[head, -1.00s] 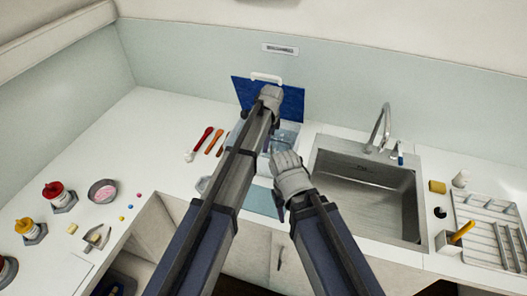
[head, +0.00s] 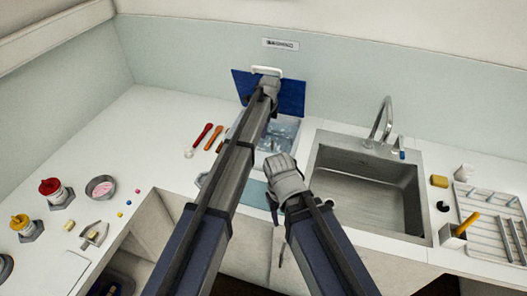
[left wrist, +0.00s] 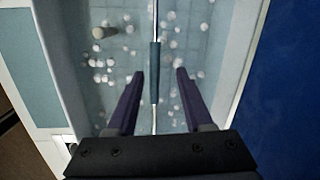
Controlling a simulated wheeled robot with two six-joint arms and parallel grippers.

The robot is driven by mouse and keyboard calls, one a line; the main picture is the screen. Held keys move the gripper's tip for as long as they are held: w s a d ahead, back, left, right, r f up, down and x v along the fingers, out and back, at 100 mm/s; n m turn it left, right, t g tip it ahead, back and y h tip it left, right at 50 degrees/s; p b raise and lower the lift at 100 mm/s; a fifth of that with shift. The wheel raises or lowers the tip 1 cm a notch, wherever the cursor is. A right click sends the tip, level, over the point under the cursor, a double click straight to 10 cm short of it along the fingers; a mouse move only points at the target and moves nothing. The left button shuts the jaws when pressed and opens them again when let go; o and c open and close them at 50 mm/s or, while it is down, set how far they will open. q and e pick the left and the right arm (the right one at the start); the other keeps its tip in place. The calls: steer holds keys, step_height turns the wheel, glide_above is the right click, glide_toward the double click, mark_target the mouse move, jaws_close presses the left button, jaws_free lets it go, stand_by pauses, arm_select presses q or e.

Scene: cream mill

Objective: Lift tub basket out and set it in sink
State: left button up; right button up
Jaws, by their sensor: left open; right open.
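The tub (head: 297,124) is open on the counter, its blue lid (head: 291,98) raised behind it. In the left wrist view, a thin bar with a blue grip (left wrist: 155,72), apparently the basket handle, runs between the fingers of my left gripper (left wrist: 160,72). The fingers are open, one on each side, with visible gaps. Pale dots and faint grid lines show below in the tub (left wrist: 238,50); the basket's walls are not clear. In the head view my left arm hides much of the tub. My right gripper (head: 283,165) is open and empty in front of the tub. The steel sink (head: 365,195) is empty.
The faucet (head: 380,122) rises behind the sink. A yellow sponge (head: 439,181) and a drying rack (head: 495,222) stand right of it. Red and orange tools (head: 203,134) lie left of the tub.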

arm_select(q)
steer(key=shift+f, duration=0.15)
steer(key=b, duration=0.5)
glide_above(263, 149)
step_height(263, 149, down, 5)
steer(key=shift+w+f, duration=0.1)
jaws_close()
